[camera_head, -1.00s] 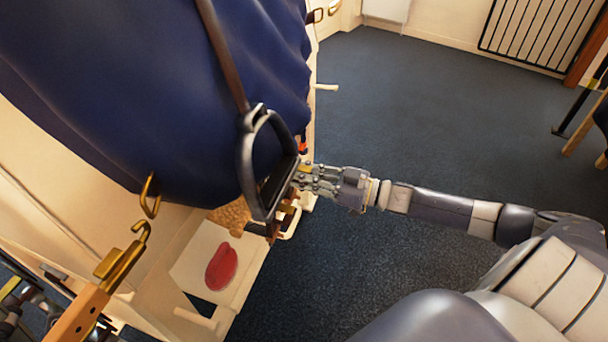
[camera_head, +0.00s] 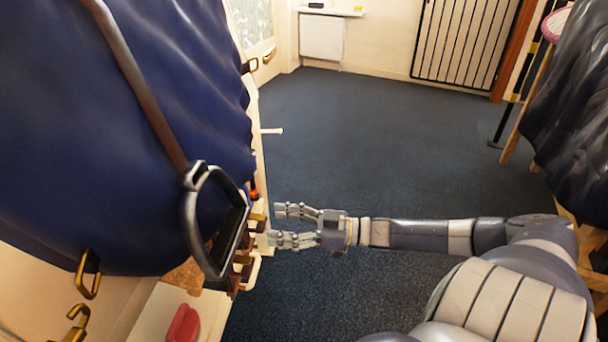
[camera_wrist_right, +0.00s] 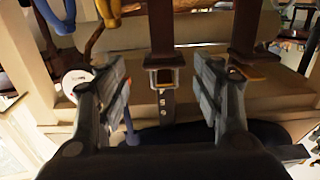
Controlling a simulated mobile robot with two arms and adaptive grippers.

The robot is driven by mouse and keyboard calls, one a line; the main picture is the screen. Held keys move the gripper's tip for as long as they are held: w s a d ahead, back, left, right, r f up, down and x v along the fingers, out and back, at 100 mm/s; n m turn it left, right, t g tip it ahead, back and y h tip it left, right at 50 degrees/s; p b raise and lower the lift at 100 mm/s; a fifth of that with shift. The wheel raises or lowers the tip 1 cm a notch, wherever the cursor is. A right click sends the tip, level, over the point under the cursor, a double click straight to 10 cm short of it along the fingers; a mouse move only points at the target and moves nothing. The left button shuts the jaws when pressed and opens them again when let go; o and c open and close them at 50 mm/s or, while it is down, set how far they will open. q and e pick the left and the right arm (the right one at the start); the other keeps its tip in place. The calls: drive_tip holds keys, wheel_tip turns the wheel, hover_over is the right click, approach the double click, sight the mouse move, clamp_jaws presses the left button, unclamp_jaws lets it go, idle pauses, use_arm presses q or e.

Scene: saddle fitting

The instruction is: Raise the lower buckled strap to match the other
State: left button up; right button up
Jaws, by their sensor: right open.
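In the right wrist view, a dark brown strap (camera_wrist_right: 161,30) with a metal buckle (camera_wrist_right: 165,80) hangs between my fingers, its holed end showing beyond the buckle. A second brown strap (camera_wrist_right: 256,28) with its own buckle (camera_wrist_right: 250,72) hangs to the right, outside the fingers. My right gripper (camera_head: 275,226) is open, its fingers on either side of the first strap without visible contact; it also shows in the right wrist view (camera_wrist_right: 163,82). In the head view the straps are small and partly hidden behind the stirrup. My left gripper is not in view.
A black stirrup (camera_head: 191,222) hangs on a brown leather (camera_head: 135,75) over a blue cover (camera_head: 60,130), close left of my right gripper. A red pad (camera_head: 184,323) lies on a pale surface below. Dark open floor (camera_head: 380,140) lies to the right.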

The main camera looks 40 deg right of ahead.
drive_tip(key=v, duration=0.6)
drive_tip(key=shift+s, duration=0.3)
drive_tip(key=shift+r, duration=0.15)
idle(0.6)
